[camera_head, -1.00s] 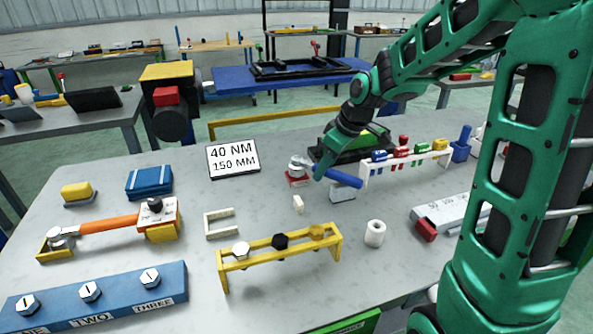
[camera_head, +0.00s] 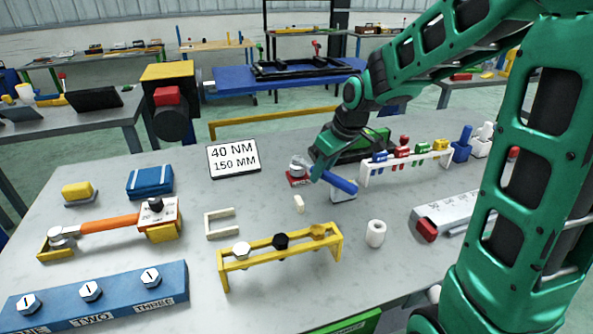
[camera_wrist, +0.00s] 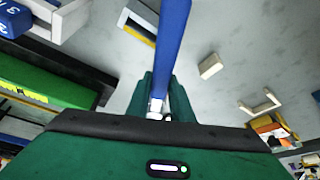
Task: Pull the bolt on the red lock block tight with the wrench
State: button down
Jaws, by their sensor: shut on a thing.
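The red lock block (camera_head: 298,181) sits on the table with a grey bolt head (camera_head: 298,165) on top. My gripper (camera_head: 322,172) is right beside it, shut on a wrench with a blue handle (camera_head: 341,184). The handle points to the lower right, over a small white-grey block (camera_head: 343,194). In the wrist view the blue handle (camera_wrist: 173,45) runs up from between my fingers (camera_wrist: 160,103). The fingers hide the wrench's head, so I cannot tell whether it sits around the bolt.
A white rack (camera_head: 408,166) of coloured pieces stands just right of the wrench. A sign (camera_head: 233,158) stands to the left. The table between is mostly clear.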

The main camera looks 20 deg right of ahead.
jog(key=shift+a, duration=0.1)
jog(key=shift+s+a+m+h, duration=0.25)
jog(key=shift+a+m+h, duration=0.2)
jog(key=shift+m, duration=0.55)
jog(key=shift+w+d+n+y, duration=0.1)
jog(key=shift+d+n+y, duration=0.05)
jog(key=shift+n+y, duration=0.15)
jog(key=shift+r, duration=0.1)
jog(key=shift+r, duration=2.9)
